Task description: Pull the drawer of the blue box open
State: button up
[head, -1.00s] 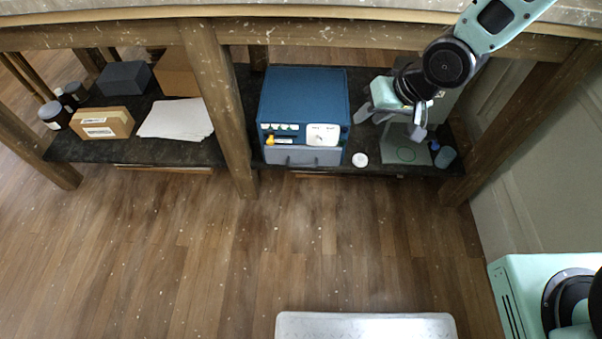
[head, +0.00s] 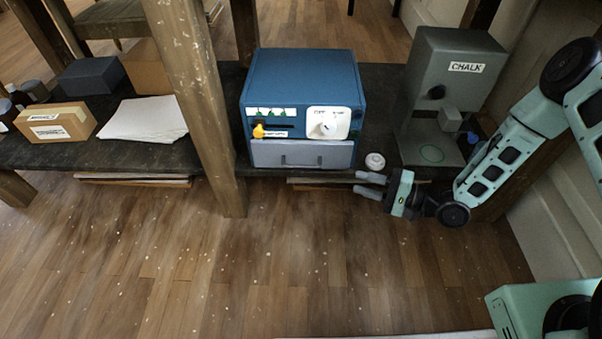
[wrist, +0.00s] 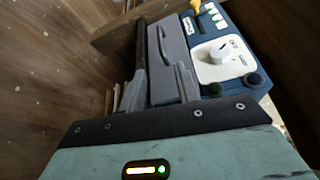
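The blue box (head: 300,80) stands on the dark lower shelf, its front facing me. Its grey drawer (head: 270,153) is at the bottom of the front and looks closed, with a grey bar handle (head: 302,163) across it. My gripper (head: 362,184) is in front of the shelf, right of the drawer, with its fingers pointing left. The two fingers are apart with nothing visible between them. In the wrist view the drawer front (wrist: 168,42) lies beyond the fingers, and the blue box (wrist: 262,48) is at the upper right. I see no contact with the handle.
A white dial panel (head: 343,115) and a yellow knob (head: 258,131) sit above the drawer. A small white round object (head: 375,161) lies right of the box. A grey CHALK machine (head: 450,75) stands farther right. A wooden post (head: 195,90) is left of the box.

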aim_at(302, 167)
jog(key=b+x, duration=0.6)
jog(key=x, duration=1.1)
jog(key=shift+a, duration=0.15)
grip_shut()
